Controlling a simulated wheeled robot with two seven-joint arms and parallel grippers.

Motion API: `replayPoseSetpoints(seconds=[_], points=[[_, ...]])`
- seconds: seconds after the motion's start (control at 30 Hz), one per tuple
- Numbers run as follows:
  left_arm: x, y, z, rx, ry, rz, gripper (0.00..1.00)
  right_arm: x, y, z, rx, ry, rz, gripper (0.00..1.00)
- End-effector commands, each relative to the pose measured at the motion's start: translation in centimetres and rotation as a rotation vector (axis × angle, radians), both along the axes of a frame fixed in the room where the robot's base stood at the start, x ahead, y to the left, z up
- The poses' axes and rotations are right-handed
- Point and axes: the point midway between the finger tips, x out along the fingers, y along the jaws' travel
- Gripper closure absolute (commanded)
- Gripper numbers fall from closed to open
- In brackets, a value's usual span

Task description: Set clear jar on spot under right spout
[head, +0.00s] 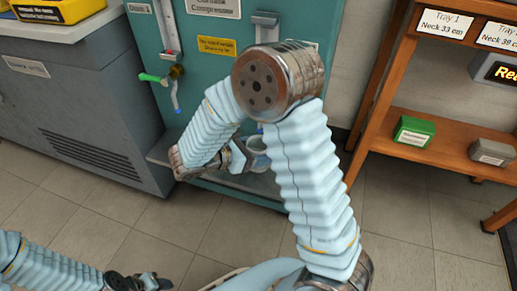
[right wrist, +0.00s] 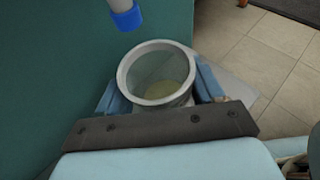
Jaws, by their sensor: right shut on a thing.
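The clear jar (right wrist: 152,62) is upright between the blue finger pads of my right gripper (right wrist: 160,92), which is shut on it. Its open top faces up, and a pale yellowish patch shows at its bottom. In the head view the jar (head: 260,146) is small and partly covered by my right gripper (head: 247,157). A blue spout tip (right wrist: 124,16) hangs above and to the left of the jar's mouth in the right wrist view. The right spout is hidden behind my right arm in the head view. My left gripper (head: 150,283) is at the bottom edge, away from the jar.
The teal testbench (head: 204,62) has a left spout with a green valve (head: 150,78) and a low ledge (head: 160,152). A grey cabinet (head: 60,110) stands left. A wooden shelf (head: 376,125) holds a green box (head: 414,132) at right. Tiled floor lies in front.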

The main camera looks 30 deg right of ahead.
Motion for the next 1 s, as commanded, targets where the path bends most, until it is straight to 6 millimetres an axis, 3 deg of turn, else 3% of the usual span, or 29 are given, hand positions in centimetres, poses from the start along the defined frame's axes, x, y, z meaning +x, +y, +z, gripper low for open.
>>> replayPoseSetpoints(seconds=[0.27,0.3,0.47,0.77,0.87,1.0], points=[[0.0,0.0,-0.2,0.0,0.0,0.0,0.57,0.0,0.0,-0.4,0.0,0.0,0.0,0.7],[0.0,0.0,-0.2,0.0,0.0,0.0,0.57,0.0,0.0,-0.3,0.0,0.0,0.0,0.28],[0.0,0.0,-0.2,0.0,0.0,0.0,0.57,0.0,0.0,-0.3,0.0,0.0,0.0,0.04],[0.0,-0.1,-0.1,-0.001,0.001,0.0,0.57,0.0,0.1,-0.3,0.0,0.0,0.0,0.03],[0.0,0.0,0.0,-0.001,0.001,0.0,0.57,0.0,0.8,0.1,0.0,0.0,0.001,0.03],[0.0,0.0,0.4,0.0,0.0,0.0,0.57,0.0,3.3,1.2,0.001,-0.003,0.004,0.03]])
